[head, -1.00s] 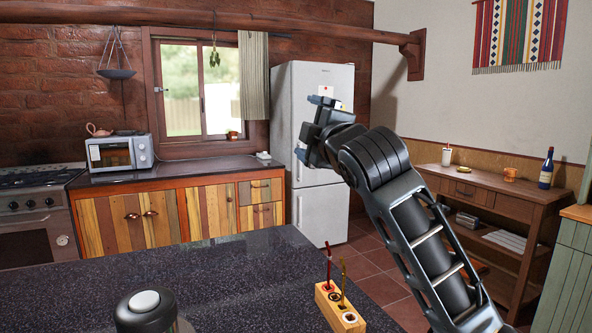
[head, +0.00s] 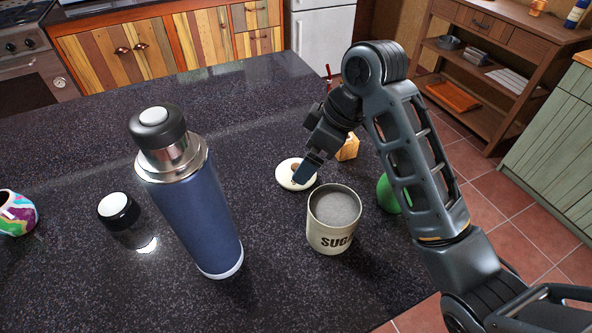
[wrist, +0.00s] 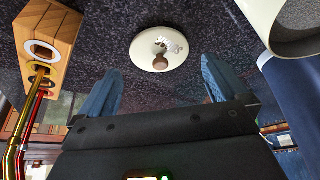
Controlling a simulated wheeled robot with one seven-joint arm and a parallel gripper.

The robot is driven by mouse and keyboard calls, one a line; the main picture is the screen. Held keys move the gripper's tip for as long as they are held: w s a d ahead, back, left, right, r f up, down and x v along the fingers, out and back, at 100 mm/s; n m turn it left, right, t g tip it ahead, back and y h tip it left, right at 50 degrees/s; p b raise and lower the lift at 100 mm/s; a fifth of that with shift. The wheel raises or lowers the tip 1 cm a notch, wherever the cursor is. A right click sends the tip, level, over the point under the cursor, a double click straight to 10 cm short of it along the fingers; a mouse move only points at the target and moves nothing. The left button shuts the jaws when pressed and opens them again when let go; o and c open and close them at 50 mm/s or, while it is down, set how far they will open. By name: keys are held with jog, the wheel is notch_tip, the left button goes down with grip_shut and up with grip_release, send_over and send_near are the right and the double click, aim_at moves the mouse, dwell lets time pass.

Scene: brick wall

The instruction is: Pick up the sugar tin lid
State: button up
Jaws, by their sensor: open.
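The sugar tin lid (head: 291,175) is a round cream disc with a brown knob, lying on the dark speckled counter. It also shows in the wrist view (wrist: 147,54), beyond the fingertips and roughly midway between them. The cream sugar tin (head: 331,238), marked "SUGA", stands open and full of pale grey contents just right of and nearer than the lid. My gripper (head: 307,170) is above the lid, pointing down, and partly covers its right side in the head view. In the wrist view the two blue-grey fingers (wrist: 160,85) are apart with nothing between them.
A tall blue flask (head: 193,215) stands left of the tin. A black-and-white round object (head: 118,210) and a colourful pot (head: 16,213) are further left. A wooden block (head: 348,148) with rods and a green object (head: 387,194) are close to my arm. The counter behind the flask is clear.

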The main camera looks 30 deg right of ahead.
jog(key=shift+w+a+f, duration=0.2)
jog(key=shift+w+f, duration=0.05)
jog(key=shift+f, duration=0.3)
jog(key=b+x, duration=0.3)
jog(key=x, duration=0.1)
jog(key=shift+w+b, duration=0.1)
jog(key=shift+b, duration=0.3)
jog(key=shift+a, duration=0.1)
jog(key=shift+c, duration=0.2)
jog(key=c, duration=0.7)
jog(key=shift+r, duration=0.1)
